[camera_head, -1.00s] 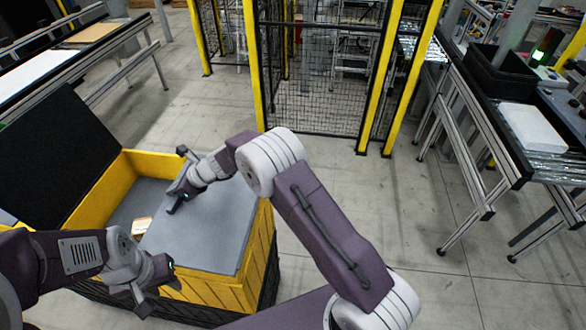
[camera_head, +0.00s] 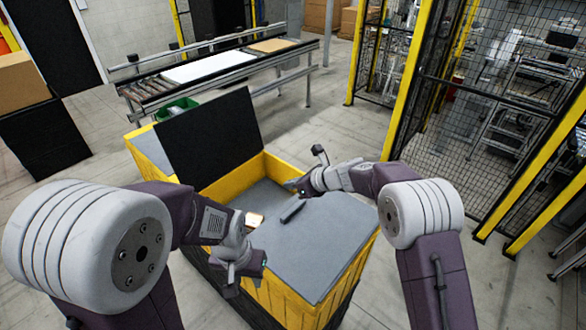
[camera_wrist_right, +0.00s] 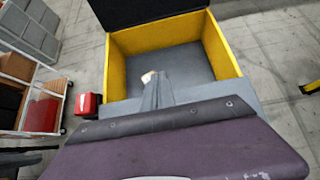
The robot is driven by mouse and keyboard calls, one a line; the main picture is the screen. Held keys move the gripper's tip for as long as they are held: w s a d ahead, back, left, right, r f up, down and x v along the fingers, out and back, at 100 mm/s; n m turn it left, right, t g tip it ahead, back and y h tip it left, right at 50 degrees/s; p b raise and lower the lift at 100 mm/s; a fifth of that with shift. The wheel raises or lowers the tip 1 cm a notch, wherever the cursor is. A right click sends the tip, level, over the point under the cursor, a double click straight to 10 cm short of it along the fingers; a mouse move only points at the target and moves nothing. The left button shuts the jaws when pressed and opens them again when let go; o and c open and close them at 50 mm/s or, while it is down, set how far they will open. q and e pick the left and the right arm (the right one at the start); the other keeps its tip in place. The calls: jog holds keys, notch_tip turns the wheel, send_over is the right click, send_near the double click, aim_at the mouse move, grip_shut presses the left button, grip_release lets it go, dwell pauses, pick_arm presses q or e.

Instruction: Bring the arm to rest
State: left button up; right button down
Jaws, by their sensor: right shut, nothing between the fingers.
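My right gripper (camera_head: 293,211) is above the yellow box (camera_head: 318,300), near where its grey top panel (camera_head: 335,235) meets the open compartment. Its jaws are shut and empty. In the right wrist view, the fingers (camera_wrist_right: 157,88) point toward the open compartment of the yellow box (camera_wrist_right: 118,72). My left gripper (camera_head: 240,284) hangs at the box's near left side, and its finger opening cannot be made out. A small pale item (camera_head: 255,219) lies in the compartment, partly hidden by my left arm. It also shows behind the right fingertips (camera_wrist_right: 149,76).
A black panel (camera_head: 205,140) stands upright at the box's back left. Behind it is a conveyor (camera_head: 150,90) with a white slab (camera_head: 208,67). A green bin (camera_head: 177,108) is near it. Yellow-framed mesh fencing (camera_head: 500,110) stands right. A carton (camera_head: 18,82) is far left.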

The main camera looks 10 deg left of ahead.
pick_arm(q)
jog(key=shift+w+d+r, duration=0.1)
jog(key=shift+d+r, duration=0.1)
jog(key=shift+d, duration=0.05)
pick_arm(e)
jog(key=r, duration=0.5)
jog(key=shift+w+d, duration=0.1)
jog(key=shift+d, duration=0.2)
pick_arm(q)
jog(key=shift+a+f, duration=0.1)
pick_arm(e)
jog(key=shift+f, duration=0.15)
